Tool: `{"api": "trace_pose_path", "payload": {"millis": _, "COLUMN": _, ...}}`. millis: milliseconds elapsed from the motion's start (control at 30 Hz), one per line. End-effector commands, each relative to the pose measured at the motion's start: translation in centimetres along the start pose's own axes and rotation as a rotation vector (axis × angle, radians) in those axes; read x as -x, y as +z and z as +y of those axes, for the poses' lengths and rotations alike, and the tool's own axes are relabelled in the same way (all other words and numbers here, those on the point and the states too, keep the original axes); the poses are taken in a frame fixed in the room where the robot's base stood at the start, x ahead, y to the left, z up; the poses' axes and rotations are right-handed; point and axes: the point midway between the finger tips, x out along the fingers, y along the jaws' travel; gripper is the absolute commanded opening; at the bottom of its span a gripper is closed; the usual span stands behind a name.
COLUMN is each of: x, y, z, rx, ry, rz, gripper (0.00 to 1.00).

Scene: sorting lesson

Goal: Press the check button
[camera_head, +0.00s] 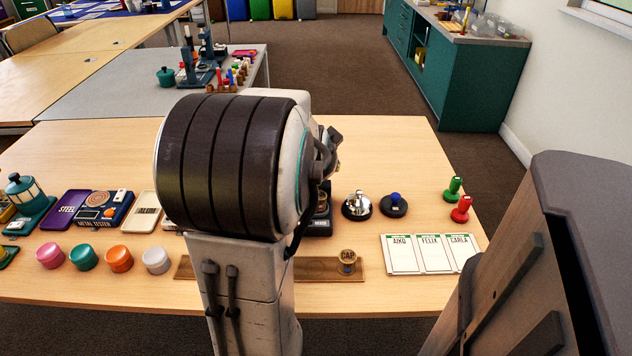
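A round black button with a blue top (394,205) sits on the wooden table, right of the middle; it looks like the check button, but I can read no label on it. A silver bell-like dome on a black base (357,206) stands just left of it. My gripper (332,150) shows only in part, as dark pieces past the right side of my large arm joint. It is up and to the left of the blue-topped button, apart from it in the picture. Its fingertips are mostly hidden, so its opening cannot be made out.
Green (453,188) and red (461,210) stampers stand at the right, above name cards (430,254). A metal tester (101,208) and coloured round pots (84,257) are at the left. The table behind the button is clear.

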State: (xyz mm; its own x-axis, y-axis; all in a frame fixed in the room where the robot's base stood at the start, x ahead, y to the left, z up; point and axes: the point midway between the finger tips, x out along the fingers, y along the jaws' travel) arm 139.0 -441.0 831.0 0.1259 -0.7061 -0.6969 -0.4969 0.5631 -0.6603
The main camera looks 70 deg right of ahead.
Motion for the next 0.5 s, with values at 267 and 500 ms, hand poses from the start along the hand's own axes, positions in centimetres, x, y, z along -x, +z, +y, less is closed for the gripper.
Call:
{"api": "trace_pose_path", "payload": {"millis": 267, "x": 0.02, "y": -0.01, "z": -0.03, "rx": 0.0, "ry": 0.0, "rz": 0.0, "gripper": 0.0}}
{"api": "trace_pose_path", "payload": {"millis": 500, "x": 0.01, "y": -0.01, "z": -0.02, "rx": 0.0, "ry": 0.0, "rz": 0.0, "gripper": 0.0}}
